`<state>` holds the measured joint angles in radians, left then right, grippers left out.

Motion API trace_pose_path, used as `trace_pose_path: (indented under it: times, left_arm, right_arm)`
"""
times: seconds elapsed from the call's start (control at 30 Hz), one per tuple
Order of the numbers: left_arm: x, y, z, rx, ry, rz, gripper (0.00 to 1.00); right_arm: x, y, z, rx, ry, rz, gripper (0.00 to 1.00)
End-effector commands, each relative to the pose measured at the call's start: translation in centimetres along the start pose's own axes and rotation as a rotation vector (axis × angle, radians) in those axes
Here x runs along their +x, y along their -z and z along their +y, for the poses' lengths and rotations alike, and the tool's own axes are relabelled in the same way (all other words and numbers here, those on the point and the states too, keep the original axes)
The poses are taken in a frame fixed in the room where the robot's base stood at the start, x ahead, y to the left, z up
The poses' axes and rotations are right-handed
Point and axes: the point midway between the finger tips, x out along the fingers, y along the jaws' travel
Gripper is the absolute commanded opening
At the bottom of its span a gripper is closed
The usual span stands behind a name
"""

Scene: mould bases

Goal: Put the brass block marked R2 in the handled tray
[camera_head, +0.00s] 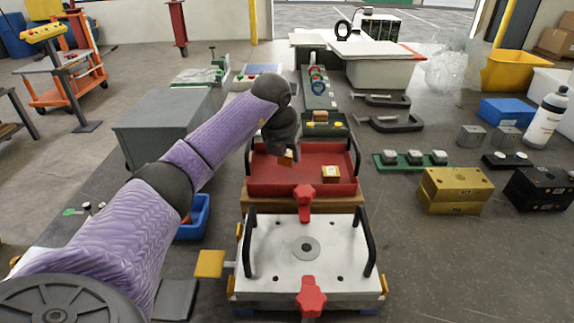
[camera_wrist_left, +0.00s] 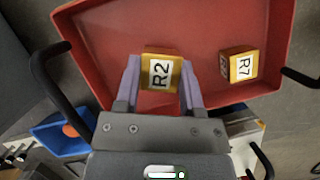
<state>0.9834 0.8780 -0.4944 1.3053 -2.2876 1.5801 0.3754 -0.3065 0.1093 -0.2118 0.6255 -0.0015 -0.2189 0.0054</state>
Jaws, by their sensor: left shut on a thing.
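The brass block marked R2 (camera_wrist_left: 161,72) is between the fingers of my left gripper (camera_wrist_left: 160,85), its label facing the wrist camera. In the head view the block (camera_head: 286,159) shows partly below my left gripper (camera_head: 287,152). The gripper is shut on it. Both are over the red handled tray (camera_head: 270,187), toward its back left; I cannot tell whether the block touches the tray floor. A second brass block marked R7 (camera_head: 331,173) lies in the tray at the right; it also shows in the wrist view (camera_wrist_left: 240,66). My right gripper is not in view.
A white plate (camera_head: 270,262) with black handles and red knobs stands in front of the tray. A blue bin (camera_head: 195,220) is at its left. A large brass block (camera_head: 455,190) and a black block (camera_head: 540,188) stand at the right.

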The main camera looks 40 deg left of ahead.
Motion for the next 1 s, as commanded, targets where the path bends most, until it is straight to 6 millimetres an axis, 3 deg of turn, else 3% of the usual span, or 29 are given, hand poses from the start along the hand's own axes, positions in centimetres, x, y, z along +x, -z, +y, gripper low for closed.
trace_pose_path:
  times: [0.13,0.4,0.43,0.6,0.87,1.0]
  left_arm:
    - [2.6,1.1,-0.1,0.0,0.002,0.001,0.0]
    - [2.6,1.1,0.0,0.0,0.001,-0.001,0.0]
    - [2.6,1.1,0.0,0.0,0.001,0.0,0.52]
    - [2.6,1.1,0.0,0.0,0.001,0.0,0.85]
    - [2.5,1.0,0.0,0.0,0.001,-0.001,0.85]
    - [0.1,0.8,0.1,0.002,-0.001,-0.005,0.85]
  right_arm:
    - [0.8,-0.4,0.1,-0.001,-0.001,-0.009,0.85]
    - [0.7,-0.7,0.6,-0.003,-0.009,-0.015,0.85]
    - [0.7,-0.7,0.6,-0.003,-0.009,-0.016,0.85]
    - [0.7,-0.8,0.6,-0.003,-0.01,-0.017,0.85]
    - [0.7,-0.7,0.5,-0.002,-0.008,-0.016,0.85]
    - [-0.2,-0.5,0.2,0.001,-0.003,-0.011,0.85]
